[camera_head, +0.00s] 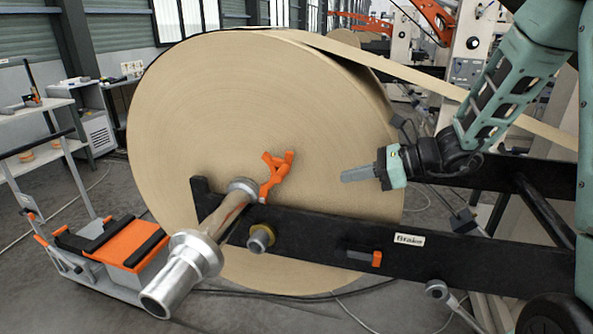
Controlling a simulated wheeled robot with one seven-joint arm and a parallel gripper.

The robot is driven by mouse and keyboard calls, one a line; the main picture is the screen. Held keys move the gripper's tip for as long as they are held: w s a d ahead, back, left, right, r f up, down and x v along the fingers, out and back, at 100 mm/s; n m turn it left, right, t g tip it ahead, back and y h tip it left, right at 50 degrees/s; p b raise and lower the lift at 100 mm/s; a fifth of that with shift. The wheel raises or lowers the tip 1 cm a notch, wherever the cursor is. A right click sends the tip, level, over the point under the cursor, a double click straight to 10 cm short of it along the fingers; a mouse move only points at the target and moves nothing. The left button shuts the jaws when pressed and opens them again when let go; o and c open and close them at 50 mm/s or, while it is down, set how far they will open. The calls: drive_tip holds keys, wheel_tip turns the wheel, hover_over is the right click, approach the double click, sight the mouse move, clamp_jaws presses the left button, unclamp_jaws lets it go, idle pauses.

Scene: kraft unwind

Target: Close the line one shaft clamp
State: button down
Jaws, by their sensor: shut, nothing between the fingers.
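The line one shaft clamp appears as an orange lever piece (273,172) at the roll's core, standing up beside the shaft, its arms raised and tilted. The metal shaft (190,262) sticks out of the big kraft paper roll (240,110) toward the lower left and rests at the black stand beam (320,238). My gripper (345,177) is shut and empty, in front of the roll's face, to the right of the orange clamp and apart from it. Its fingers point left toward the clamp.
The black beam bears a "Brake" label (409,239), an orange switch (376,258) and a round metal knob (260,238). An orange and black cart (120,242) stands at the lower left. A white shelf (35,108) is at the far left. The paper web (430,84) runs off to the right.

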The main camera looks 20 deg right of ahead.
drive_tip(key=a+r+p+x, duration=0.1)
drive_tip(key=p+x, duration=0.3)
drive_tip(key=x, duration=0.7)
drive_tip(key=shift+w+a+r, duration=0.3)
drive_tip(key=shift+w+r, duration=0.15)
drive_tip(key=shift+r, duration=0.15)
